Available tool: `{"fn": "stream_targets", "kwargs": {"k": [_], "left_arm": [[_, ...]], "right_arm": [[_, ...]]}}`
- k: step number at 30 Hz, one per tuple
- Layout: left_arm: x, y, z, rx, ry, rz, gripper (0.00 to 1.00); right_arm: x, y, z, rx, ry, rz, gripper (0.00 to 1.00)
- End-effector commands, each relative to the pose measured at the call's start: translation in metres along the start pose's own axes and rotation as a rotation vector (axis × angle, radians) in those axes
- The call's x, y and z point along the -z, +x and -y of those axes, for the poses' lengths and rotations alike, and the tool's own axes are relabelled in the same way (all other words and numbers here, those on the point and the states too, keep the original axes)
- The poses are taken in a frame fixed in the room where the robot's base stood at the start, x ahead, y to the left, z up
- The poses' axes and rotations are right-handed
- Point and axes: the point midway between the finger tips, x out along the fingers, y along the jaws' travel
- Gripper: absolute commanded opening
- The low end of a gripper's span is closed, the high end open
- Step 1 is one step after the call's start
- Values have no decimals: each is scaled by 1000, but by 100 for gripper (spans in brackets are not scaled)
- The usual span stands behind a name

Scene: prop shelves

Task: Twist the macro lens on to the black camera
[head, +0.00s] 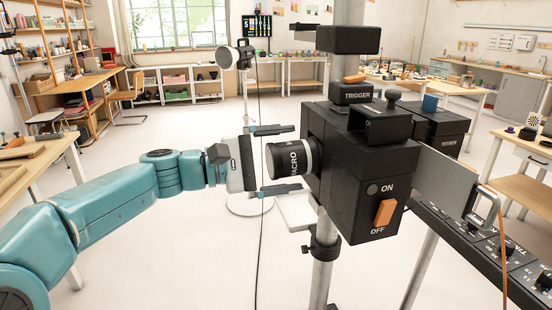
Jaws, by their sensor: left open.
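The black camera (352,190) is mounted on a metal post right of centre, with an orange ON/OFF switch on its side. The macro lens (298,158), a dark barrel with a white band lettered MACRO, sits at the camera's left face and points left. I cannot tell whether it is fully seated. My left gripper (294,158) is open, with one finger above the lens and one below. Gaps show between the fingers and the barrel, and the palm is left of the lens's front end. My right gripper is not in view.
A TRIGGER block (354,94) sits on top of the camera. A grey plate (446,182) sticks out right, above a black control panel (478,236). A thin cable hangs close to my left gripper. A lamp (236,55) stands behind. Open floor lies lower left.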

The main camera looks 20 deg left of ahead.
Motion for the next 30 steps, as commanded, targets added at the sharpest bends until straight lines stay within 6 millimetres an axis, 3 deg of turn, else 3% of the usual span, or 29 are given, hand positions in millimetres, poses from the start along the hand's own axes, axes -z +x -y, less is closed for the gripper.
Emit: {"fn": "stream_targets", "kwargs": {"k": [8,21,24,30], "left_arm": [[1,-15,0,-2,0,-3,100],[1,-124,-1,-3,0,-5,100],[1,-142,-1,-2,1,-5,100],[0,-160,-1,-1,1,-1,100]], "right_arm": [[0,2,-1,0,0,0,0],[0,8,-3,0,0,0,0],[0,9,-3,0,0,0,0],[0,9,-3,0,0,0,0]]}}
